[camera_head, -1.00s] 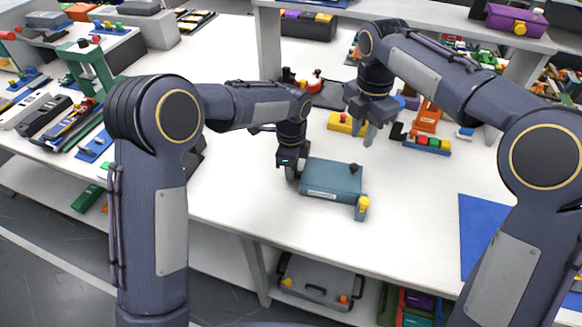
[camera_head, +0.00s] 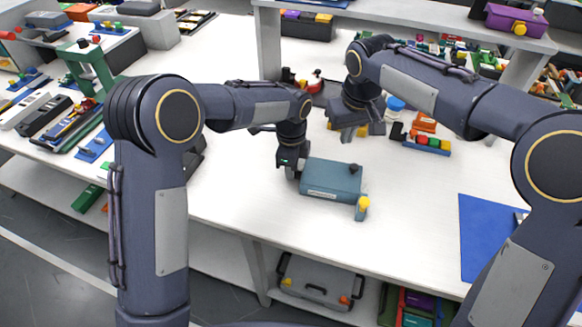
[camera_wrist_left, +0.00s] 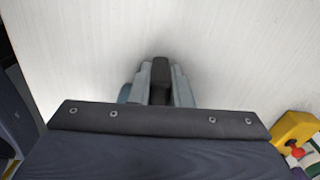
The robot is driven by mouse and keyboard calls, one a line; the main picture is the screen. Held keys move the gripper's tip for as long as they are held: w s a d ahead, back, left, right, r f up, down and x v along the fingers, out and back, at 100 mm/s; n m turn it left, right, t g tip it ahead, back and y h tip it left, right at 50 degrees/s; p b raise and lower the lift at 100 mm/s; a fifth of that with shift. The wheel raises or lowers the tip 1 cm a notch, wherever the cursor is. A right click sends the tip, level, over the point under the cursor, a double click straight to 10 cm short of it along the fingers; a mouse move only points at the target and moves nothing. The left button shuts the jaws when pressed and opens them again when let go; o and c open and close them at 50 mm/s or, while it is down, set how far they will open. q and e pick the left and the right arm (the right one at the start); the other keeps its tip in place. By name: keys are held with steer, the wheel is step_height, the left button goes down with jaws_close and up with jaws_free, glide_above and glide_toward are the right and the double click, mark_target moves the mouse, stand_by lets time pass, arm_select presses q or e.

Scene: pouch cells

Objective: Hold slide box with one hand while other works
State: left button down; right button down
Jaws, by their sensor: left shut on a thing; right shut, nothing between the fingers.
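The slide box (camera_head: 330,182), a flat blue-teal box with a pale label on its front, lies on the white table. A small dark knob sits on its top, and a yellow-capped blue piece (camera_head: 362,207) stands at its front right corner. My left gripper (camera_head: 292,173) is at the box's left end, shut on it. In the left wrist view its fingers (camera_wrist_left: 160,82) close on a dark part, with most of the box hidden. My right gripper (camera_head: 347,135) is shut and empty, behind the box and apart from it.
A block with red, yellow and green pieces (camera_head: 428,145) stands right of my right gripper. A blue mat (camera_head: 480,235) lies at the right. The table's front edge is near the box. White table between box and mat is clear.

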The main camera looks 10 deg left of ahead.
mark_target(341, 169)
steer(key=shift+m, duration=0.6)
steer(key=shift+f, duration=4.55)
steer(key=shift+d, duration=0.15)
